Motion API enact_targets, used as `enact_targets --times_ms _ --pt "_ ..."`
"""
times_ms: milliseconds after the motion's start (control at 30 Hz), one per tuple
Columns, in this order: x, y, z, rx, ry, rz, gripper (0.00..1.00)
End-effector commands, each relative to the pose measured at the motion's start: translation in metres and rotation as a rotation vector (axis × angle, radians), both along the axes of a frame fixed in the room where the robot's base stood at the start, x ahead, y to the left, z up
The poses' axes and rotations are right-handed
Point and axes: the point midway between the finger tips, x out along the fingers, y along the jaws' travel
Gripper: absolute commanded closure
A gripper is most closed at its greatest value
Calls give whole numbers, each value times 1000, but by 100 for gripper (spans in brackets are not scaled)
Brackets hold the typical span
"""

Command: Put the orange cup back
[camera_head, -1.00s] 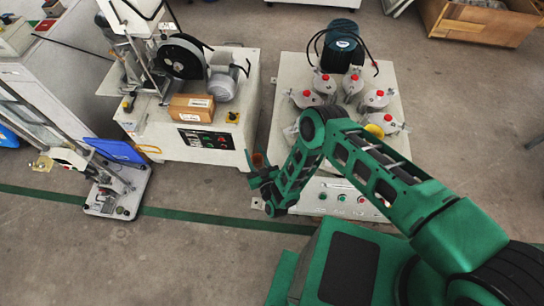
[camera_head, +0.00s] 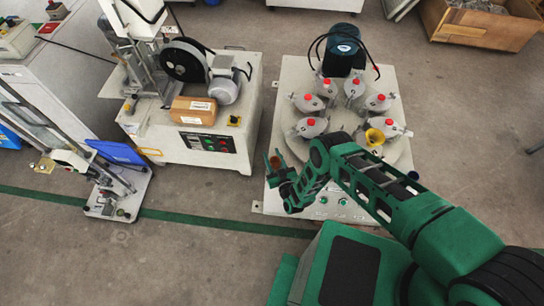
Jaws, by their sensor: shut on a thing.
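The orange cup (camera_head: 275,161) is small and reddish-orange. It is at the end of my arm, over the left edge of the testing machine with the round table. My gripper (camera_head: 276,168) is green and dark, and shut on the cup. The fingers are small here and hide the cup's lower part. The cup looks about upright, with its opening up. The machine (camera_head: 275,201) has a pale body and a round turntable (camera_head: 293,146) to the right of the cup.
Several grey jars with red caps (camera_head: 308,102) ring the turntable. A yellow cup (camera_head: 374,137) stands at its right side. A dark motor (camera_head: 343,48) with black hoses rises behind.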

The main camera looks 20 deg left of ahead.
Motion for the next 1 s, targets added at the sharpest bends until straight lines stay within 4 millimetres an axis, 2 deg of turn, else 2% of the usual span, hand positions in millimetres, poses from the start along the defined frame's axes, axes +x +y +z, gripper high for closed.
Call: enact_targets --times_ms 333,367,433,800,1000 --pt "0 0 -3 0 0 0 89" --pt "0 0 -3 0 0 0 60" --pt "0 0 -3 0 0 0 44" --pt "0 0 0 1 -1 0 44" --pt "-20 -17 1 -3 1 1 44"
